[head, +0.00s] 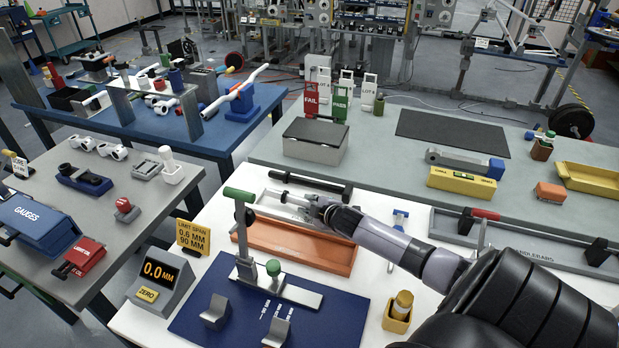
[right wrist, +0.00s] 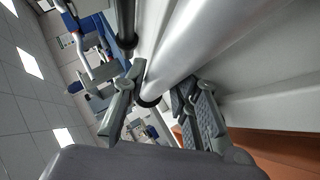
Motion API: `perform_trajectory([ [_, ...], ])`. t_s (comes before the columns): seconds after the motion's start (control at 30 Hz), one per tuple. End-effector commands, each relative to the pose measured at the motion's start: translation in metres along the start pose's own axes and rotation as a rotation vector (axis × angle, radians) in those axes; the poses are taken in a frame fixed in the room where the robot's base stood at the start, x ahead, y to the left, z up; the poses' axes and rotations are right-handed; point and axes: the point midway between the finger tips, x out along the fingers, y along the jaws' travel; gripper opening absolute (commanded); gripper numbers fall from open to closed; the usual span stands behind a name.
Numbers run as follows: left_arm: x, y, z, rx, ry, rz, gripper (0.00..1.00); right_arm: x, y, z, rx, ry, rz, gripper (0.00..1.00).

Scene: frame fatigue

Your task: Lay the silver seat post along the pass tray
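The silver seat post (right wrist: 205,45) is a thick shiny tube with a dark far end, crossing the right wrist view to the upper right. My right gripper (right wrist: 160,85) has its two fingers angled in on either side of this tube, appearing to touch it. In the head view the right gripper (head: 296,201) reaches left over a pale tray area (head: 268,207) behind an orange tray (head: 290,242); the fingers largely cover what lies there. I see no readable label marking the pass tray. My left gripper is out of view.
A black bar (head: 312,183) lies just behind the gripper. A blue fixture mat (head: 335,312) with an upright lever (head: 242,228) stands in front, beside a 0.0 mm display (head: 160,275). Red FAIL (head: 311,100) and green PASS (head: 340,103) signs stand behind.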

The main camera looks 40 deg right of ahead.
Motion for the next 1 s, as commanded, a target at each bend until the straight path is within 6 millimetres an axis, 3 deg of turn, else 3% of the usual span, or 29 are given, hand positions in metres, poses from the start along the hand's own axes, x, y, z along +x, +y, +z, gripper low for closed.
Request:
perform_trajectory([
  [0.2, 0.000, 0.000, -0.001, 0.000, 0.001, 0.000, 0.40, 0.000, -0.004, 0.003, 0.000, -0.006, -0.006, 0.45],
  [0.57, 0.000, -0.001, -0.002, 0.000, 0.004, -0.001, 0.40, -0.004, -0.008, 0.004, 0.001, -0.008, -0.014, 0.45],
  [1.0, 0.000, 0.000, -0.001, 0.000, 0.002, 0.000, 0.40, -0.059, -0.004, 0.002, 0.000, -0.004, -0.007, 0.45],
])
